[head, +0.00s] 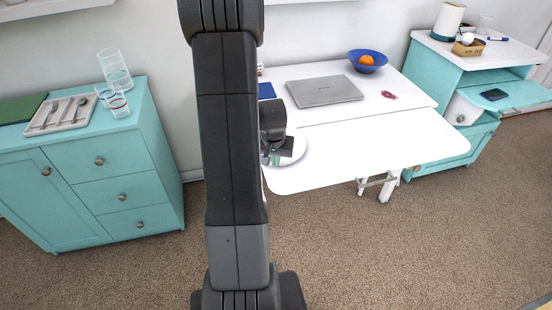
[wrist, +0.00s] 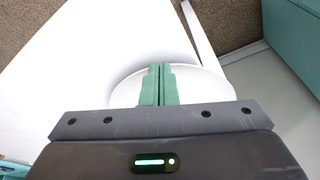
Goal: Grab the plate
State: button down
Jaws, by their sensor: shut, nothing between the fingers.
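The white plate (head: 297,149) lies on the white table near its left front edge, partly hidden behind my arm in the head view. In the wrist view the plate (wrist: 125,93) shows as a pale disc, its lower part hidden by my gripper's body. My gripper (head: 276,160) is over the plate in the head view. In the wrist view its green fingers (wrist: 160,68) are together, with nothing between them, and overlap the plate. I cannot tell whether the fingertips touch it.
The white table (head: 400,140) bears a grey laptop (head: 325,91), a blue bowl (head: 382,66) with an orange, and a small reddish item (head: 389,95). A teal cabinet (head: 100,165) with glasses and a cutlery tray (head: 50,120) stands left. The table's front right is clear.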

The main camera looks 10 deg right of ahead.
jog(key=s, duration=0.1)
jog(key=s+a+b, duration=0.1)
jog(key=s, duration=0.1)
jog(key=shift+s+a, duration=0.35)
jog(key=shift+s, duration=0.05)
jog(key=shift+w, duration=0.1)
dwell(0.7)
jog(key=shift+d+r+p, duration=0.1)
jog(key=shift+r+p, duration=0.3)
jog(key=shift+r, duration=0.45)
jog(key=s+a+b, duration=0.2)
jog(key=s+a, duration=0.2)
jog(key=s, duration=0.7)
jog(key=shift+a, duration=0.4)
